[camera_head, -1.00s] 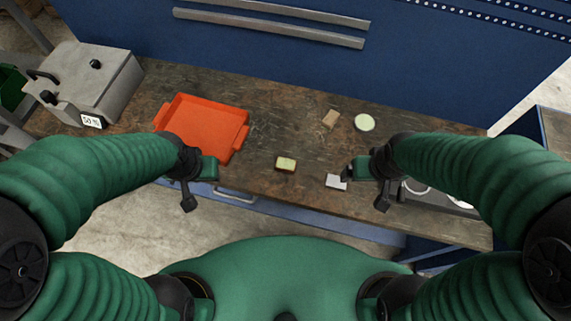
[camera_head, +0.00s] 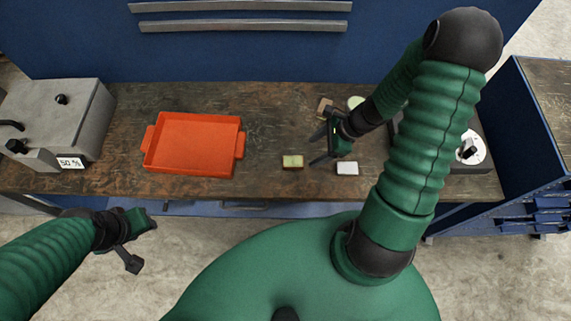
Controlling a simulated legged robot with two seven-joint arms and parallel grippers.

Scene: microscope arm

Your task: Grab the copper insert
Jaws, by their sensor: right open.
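A small tan-brown block (camera_head: 324,106), which looks like the copper insert, lies toward the back of the brown workbench (camera_head: 270,120). My right gripper (camera_head: 314,150) is open and empty, pointing left over the bench. It is just in front of the tan-brown block; I cannot tell its height above the bench. A pale green round piece (camera_head: 355,102) lies right of the block, partly hidden by my right arm. A block with a yellow-green top (camera_head: 292,161) is left of the gripper.
A white-grey block (camera_head: 347,168) lies near the front edge, right of the gripper. An orange tray (camera_head: 193,143) sits left of centre. A grey device with a display (camera_head: 58,125) stands at the far left. My right arm partly covers equipment (camera_head: 470,150) at the right.

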